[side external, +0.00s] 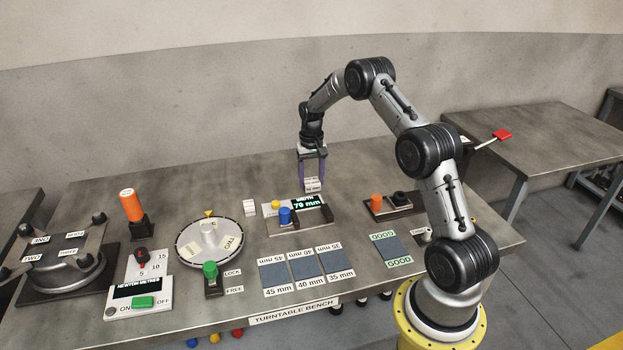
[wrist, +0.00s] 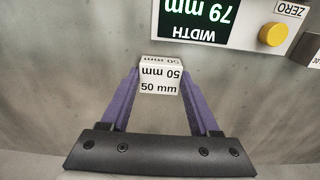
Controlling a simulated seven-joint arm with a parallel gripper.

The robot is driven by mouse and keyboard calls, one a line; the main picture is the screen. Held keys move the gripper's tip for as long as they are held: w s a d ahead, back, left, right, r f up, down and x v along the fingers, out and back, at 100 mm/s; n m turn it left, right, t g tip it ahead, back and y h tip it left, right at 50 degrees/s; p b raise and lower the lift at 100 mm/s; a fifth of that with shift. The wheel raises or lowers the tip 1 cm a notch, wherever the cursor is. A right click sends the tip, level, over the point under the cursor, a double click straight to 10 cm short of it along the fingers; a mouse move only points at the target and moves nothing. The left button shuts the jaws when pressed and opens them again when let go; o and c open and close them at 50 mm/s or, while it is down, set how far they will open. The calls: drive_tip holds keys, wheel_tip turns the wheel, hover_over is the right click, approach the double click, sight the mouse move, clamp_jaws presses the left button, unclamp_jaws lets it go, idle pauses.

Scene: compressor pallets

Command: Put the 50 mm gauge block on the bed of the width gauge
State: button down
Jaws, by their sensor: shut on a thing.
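The white 50 mm gauge block (wrist: 161,77) is held between the purple fingers of my gripper (wrist: 162,85), which is shut on it. In the side external view the block (side external: 313,184) hangs at the fingertips of my gripper (side external: 312,180), just behind the width gauge. The width gauge (side external: 300,226) has a display reading 79 mm, a yellow ZERO button and a blue knob. In the wrist view the gauge's display (wrist: 200,20) is at the top, beyond the block. The gauge's bed is mostly hidden behind its parts.
Another white block (side external: 250,207) stands left of the gauge. The round turntable (side external: 208,240) is further left. Pads marked 45, 40 and 35 mm (side external: 307,267) lie in front, with a GOOD pad (side external: 390,248) to their right. A fixture with an orange part (side external: 377,202) stands right of the gauge.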

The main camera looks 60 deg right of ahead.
sight(311, 181)
drive_tip(key=shift+c, duration=0.6)
unclamp_jaws()
drive_tip(key=shift+f, duration=0.15)
wheel_tip(311, 181, up, 12)
drive_tip(key=s+a+r+n+t, duration=0.1)
drive_tip(key=s+a+r+n, duration=0.1)
drive_tip(key=a+r, duration=0.7)
drive_tip(key=s+a+r+n+t, duration=0.1)
drive_tip(key=s+a+r, duration=0.3)
drive_tip(key=s+a, duration=0.4)
drive_tip(key=s+a+r+n+t, duration=0.2)
drive_tip(key=s+a+r+n, duration=0.1)
drive_tip(key=s+a, duration=0.5)
drive_tip(key=shift+s+a+r+n+h, duration=0.15)
drive_tip(key=shift+a+r+n+h, duration=0.2)
drive_tip(key=shift+a, duration=0.25)
drive_tip(key=s+a+f, duration=0.1)
drive_tip(key=s, duration=0.2)
drive_tip(key=s+a+f+n+t, duration=0.1)
drive_tip(key=s, duration=0.2)
drive_tip(key=s+a+f+n, duration=0.1)
drive_tip(key=s+a, duration=0.1)
drive_tip(key=s, duration=0.1)
drive_tip(key=shift+s+a+f+t, duration=0.1)
drive_tip(key=shift+s+f+t, duration=0.2)
drive_tip(key=shift+s+f, duration=0.1)
drive_tip(key=shift+c, duration=0.6)
